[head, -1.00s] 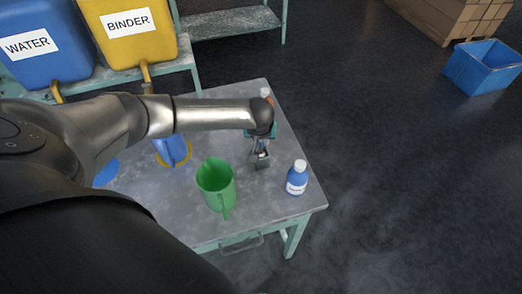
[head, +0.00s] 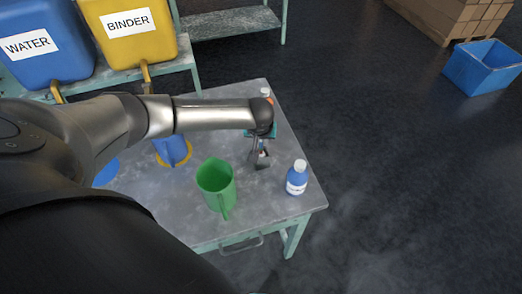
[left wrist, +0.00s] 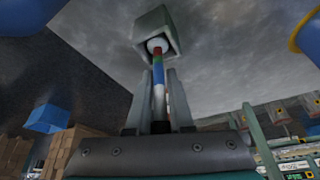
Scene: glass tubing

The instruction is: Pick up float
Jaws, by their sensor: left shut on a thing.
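The float is a thin stick with white, red, green and blue bands and a rounded pale end (left wrist: 158,84). My left gripper (left wrist: 163,100) is shut on it, with a finger on each side of the stick. The float's far end reaches the opening of a small grey square holder (left wrist: 155,22); I cannot tell how deep it sits inside. In the head view my left gripper (head: 261,150) points down over the table beside the grey holder (head: 259,162), and the float is mostly hidden there. My right gripper is not in view.
Blue WATER (head: 35,65) and yellow BINDER (head: 135,45) containers stand behind. A blue crate (head: 480,72) is on the floor.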

